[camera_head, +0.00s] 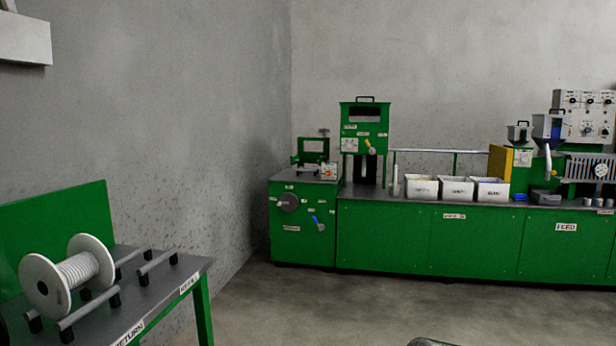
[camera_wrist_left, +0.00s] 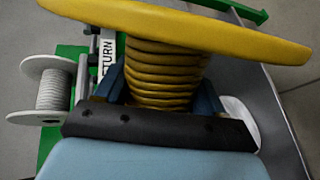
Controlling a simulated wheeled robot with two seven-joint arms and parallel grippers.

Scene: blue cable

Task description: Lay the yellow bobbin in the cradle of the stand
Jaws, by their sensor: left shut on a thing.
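The yellow bobbin (camera_wrist_left: 165,75) fills the upper middle of the left wrist view. It has a wide yellow flange and yellow-brown windings. My left gripper (camera_wrist_left: 160,88) is shut on the wound core, one blue finger on each side. The far flange is mostly hidden. Neither the bobbin nor the left gripper can be made out in the head view. I cannot pick out the stand's cradle for certain. A green table (camera_head: 190,268) at left carries paired grey rails (camera_head: 158,262) on black feet, and the right-hand pair is empty. My right gripper is not in view.
A white bobbin (camera_head: 68,275) lies on the left-hand rails of the green table; it also shows in the left wrist view (camera_wrist_left: 52,90). A green workbench (camera_head: 385,235) with machines and white bins (camera_head: 456,188) stands along the back wall. The floor (camera_head: 310,310) between looks clear.

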